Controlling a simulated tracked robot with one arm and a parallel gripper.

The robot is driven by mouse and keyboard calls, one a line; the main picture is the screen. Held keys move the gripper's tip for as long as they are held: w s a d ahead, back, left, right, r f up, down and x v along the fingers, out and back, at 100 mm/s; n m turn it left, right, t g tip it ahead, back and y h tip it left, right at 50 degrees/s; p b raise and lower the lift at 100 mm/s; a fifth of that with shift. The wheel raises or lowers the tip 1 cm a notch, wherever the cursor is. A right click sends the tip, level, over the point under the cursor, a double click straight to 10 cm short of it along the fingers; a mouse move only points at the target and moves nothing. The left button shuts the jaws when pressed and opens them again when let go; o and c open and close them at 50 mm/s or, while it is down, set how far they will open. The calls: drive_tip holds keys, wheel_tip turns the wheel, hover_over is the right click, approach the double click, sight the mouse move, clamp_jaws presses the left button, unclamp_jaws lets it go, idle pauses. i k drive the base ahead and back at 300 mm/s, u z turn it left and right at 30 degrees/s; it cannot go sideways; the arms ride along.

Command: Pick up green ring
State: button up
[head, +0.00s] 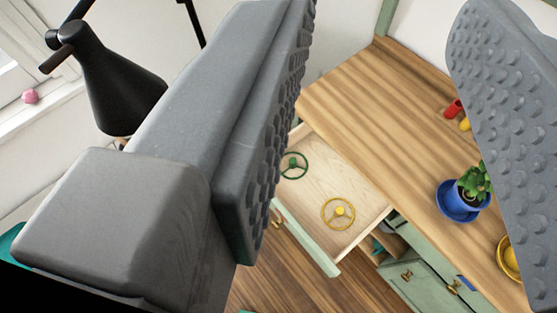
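The green ring (304,165) lies in the open drawer (335,172) of a wooden-topped cabinet, near the drawer's back left. It looks like a small wheel with spokes and a hub, and its left part is close to the edge of my left finger in the picture. My gripper (375,150) is open and empty. Its two grey, studded fingers stand wide apart, left and right, and look much nearer the camera than the drawer.
A yellow wheel-like ring (325,222) lies in the same drawer. On the wooden top (390,100) stand a potted plant (473,182) on a blue saucer and small red (453,109) and yellow things. A black lamp (110,85) hangs at upper left. Wooden floor lies below.

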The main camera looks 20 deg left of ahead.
sight(292, 161)
drive_tip(key=u, duration=0.25)
drive_tip(key=k, duration=0.5)
drive_tip(key=u, duration=1.1)
drive_tip(key=i, duration=2)
drive_tip(key=z, duration=2.5)
